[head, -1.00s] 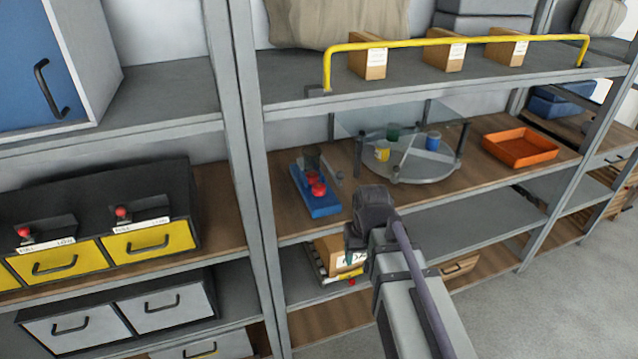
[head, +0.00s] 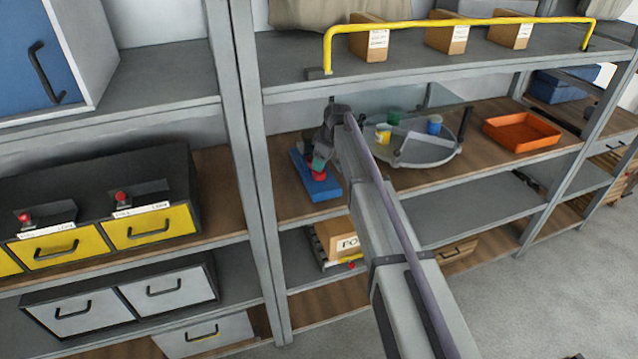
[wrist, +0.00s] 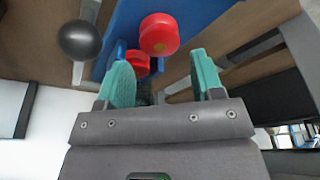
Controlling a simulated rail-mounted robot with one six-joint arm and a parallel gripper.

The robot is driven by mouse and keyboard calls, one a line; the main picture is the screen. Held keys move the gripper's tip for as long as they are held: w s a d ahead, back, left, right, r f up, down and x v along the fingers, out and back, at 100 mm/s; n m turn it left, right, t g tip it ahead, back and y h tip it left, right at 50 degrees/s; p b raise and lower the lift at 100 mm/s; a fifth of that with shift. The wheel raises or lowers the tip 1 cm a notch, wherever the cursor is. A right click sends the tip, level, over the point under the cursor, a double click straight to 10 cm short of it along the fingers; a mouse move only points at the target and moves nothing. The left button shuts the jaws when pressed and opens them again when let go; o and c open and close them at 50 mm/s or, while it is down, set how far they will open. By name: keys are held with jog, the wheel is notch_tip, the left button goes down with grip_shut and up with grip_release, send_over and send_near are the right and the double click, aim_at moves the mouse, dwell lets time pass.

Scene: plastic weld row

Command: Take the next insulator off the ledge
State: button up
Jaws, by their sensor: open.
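A blue fixture (head: 323,192) stands on the wooden shelf, left of the round glass-backed tray. Red round pieces sit on it. In the wrist view, one red piece (wrist: 159,35) lies just beyond the fingertips, and a second red piece (wrist: 137,64) shows between the fingers. I cannot tell for sure which is an insulator. My gripper (wrist: 160,66), with teal fingers, is open and close to these pieces, holding nothing. In the head view, the gripper and wrist hide the back of the blue fixture (wrist: 190,22).
A black ball knob (wrist: 80,40) on a metal rod stands beside the fixture. The tray (head: 415,165) holds green, blue and yellow cups to the right. An orange bin (head: 522,132) is farther right. A yellow rail (head: 460,41) and upper shelf are above.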

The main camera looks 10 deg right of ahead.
jog(key=b+x, duration=0.5)
jog(key=shift+d+f, duration=0.1)
jog(key=shift+f, duration=0.15)
jog(key=shift+r, duration=0.25)
jog(key=c, duration=0.7)
